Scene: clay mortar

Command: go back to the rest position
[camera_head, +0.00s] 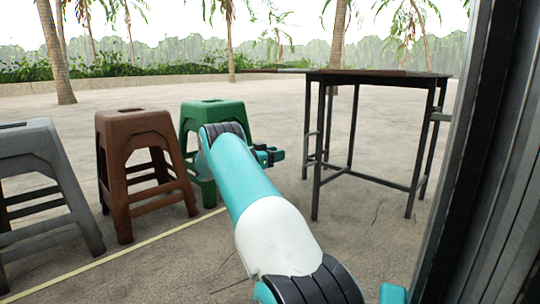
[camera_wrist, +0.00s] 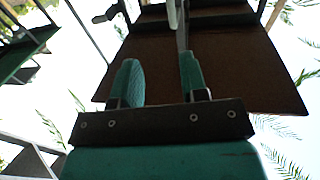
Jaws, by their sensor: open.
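My teal and white arm reaches forward from the bottom of the head view. My gripper (camera_head: 270,155) is at its far end, small and dark, in front of the green stool (camera_head: 212,112) and left of the dark table (camera_head: 375,76). In the wrist view my gripper (camera_wrist: 158,78) shows two teal fingers standing apart. No object shows between them.
A brown stool (camera_head: 135,125) and a grey stool (camera_head: 35,145) stand on the left. A dark upright frame (camera_head: 485,150) is close on the right. Paved ground is open between the stools and the table. Palms and a hedge line the back.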

